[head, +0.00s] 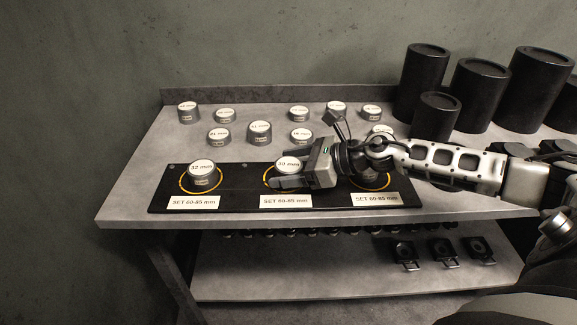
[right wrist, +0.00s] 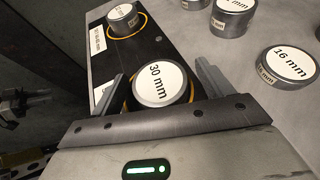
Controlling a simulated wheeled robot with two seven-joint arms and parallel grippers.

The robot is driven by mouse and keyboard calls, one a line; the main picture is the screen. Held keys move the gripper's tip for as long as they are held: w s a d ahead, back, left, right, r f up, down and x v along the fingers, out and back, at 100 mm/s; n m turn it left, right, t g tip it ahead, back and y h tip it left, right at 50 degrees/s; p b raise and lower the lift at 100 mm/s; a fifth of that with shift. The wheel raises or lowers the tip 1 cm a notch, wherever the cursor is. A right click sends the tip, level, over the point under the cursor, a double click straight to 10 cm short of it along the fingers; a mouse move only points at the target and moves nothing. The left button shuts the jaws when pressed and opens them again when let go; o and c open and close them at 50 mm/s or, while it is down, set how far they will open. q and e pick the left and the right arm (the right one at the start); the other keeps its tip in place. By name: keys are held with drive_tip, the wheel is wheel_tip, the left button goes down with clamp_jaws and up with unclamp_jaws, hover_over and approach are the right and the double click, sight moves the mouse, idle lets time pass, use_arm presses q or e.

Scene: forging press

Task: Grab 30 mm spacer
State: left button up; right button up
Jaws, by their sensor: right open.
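The 30 mm spacer (head: 288,164) is a grey cylinder with a white labelled top. It stands upright at the middle ring of the black board (head: 235,200). In the right wrist view the spacer (right wrist: 160,82) sits between the two fingers of my right gripper (right wrist: 163,85), which is open. In the head view my right gripper (head: 287,171) reaches in from the right, low over the board, with its fingers on either side of the spacer. Whether a finger touches it cannot be told. My left gripper is not in view.
A 32 mm spacer (head: 201,173) stands at the left ring. Several other labelled spacers stand behind the board, among them a 16 mm one (right wrist: 290,65). Tall black cylinders (head: 420,82) stand at the back right. The grey table (head: 140,175) has free room at the left.

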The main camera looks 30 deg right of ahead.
drive_tip(key=shift+w+a, duration=0.1)
drive_tip(key=c, duration=1.4)
drive_tip(key=shift+r, duration=0.1)
drive_tip(key=shift+c, duration=0.8)
drive_tip(key=shift+r, duration=0.1)
